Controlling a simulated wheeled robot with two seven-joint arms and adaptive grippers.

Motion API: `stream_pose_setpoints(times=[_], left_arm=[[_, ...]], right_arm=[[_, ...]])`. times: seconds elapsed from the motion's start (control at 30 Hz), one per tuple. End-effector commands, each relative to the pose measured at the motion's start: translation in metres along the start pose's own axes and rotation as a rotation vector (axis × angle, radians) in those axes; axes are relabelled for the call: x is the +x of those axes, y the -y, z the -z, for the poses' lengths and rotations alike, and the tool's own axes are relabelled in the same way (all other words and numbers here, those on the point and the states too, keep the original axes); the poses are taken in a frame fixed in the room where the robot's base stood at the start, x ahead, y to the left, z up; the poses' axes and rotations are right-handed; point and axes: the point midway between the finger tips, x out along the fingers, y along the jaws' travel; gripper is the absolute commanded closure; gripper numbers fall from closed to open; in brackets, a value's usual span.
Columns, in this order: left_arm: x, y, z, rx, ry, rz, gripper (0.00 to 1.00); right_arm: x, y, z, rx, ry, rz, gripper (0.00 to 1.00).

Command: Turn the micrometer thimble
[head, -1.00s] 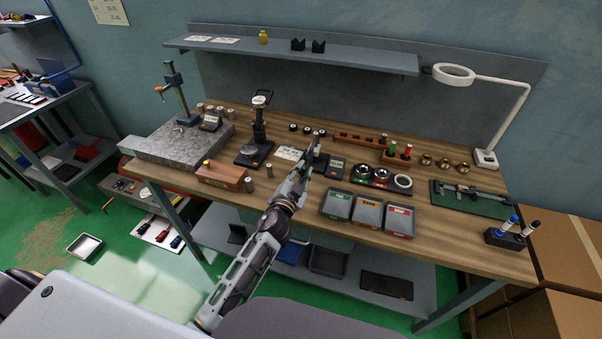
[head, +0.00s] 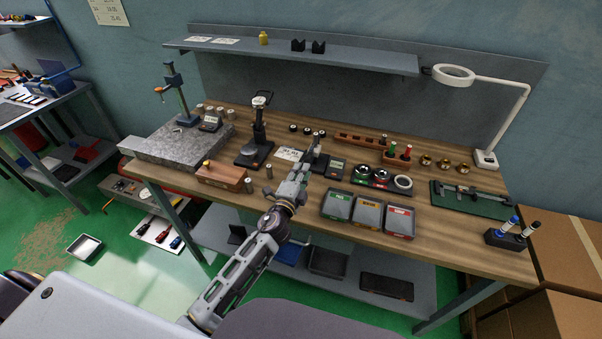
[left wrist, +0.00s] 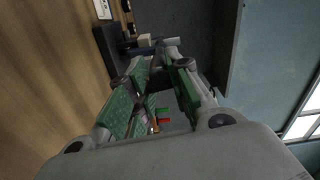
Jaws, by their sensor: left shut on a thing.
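The micrometer is mostly hidden behind my left gripper (head: 312,152) in the head view. Its dark stand (head: 321,164) shows beside the fingers, near the middle of the bench. In the left wrist view, the green-padded fingers of my left gripper (left wrist: 158,62) close in around a small dark bar (left wrist: 145,47), which looks like the micrometer thimble. The left gripper is shut on it. The exact contact and the thimble's scale are too small to read. My right gripper is not in view.
Three small bins (head: 368,213) sit at the bench front. A black upright stand (head: 259,125) and a wooden block (head: 224,177) stand to the left.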

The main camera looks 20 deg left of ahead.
Motion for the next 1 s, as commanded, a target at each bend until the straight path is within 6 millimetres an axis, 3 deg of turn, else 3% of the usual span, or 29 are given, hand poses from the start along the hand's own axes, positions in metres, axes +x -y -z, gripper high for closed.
stream_pose_setpoints(times=[0.6,0.63,0.8,0.83,1.0], left_arm=[[-0.0003,-0.0012,0.0007,0.058,-0.002,-0.002,1.00],[-0.0003,-0.0012,0.0007,0.057,-0.002,-0.002,0.77],[-0.0002,-0.0010,0.0004,0.057,-0.001,-0.001,0.55],[-0.0002,-0.0009,0.0004,0.057,-0.001,-0.001,0.52],[-0.0001,-0.0006,0.0002,0.057,-0.001,-0.001,0.52]], right_arm=[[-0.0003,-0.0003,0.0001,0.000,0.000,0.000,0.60],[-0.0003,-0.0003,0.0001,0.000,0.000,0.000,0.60],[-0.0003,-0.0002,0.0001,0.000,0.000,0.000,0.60],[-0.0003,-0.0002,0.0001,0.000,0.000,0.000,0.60],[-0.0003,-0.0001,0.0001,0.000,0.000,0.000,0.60]])
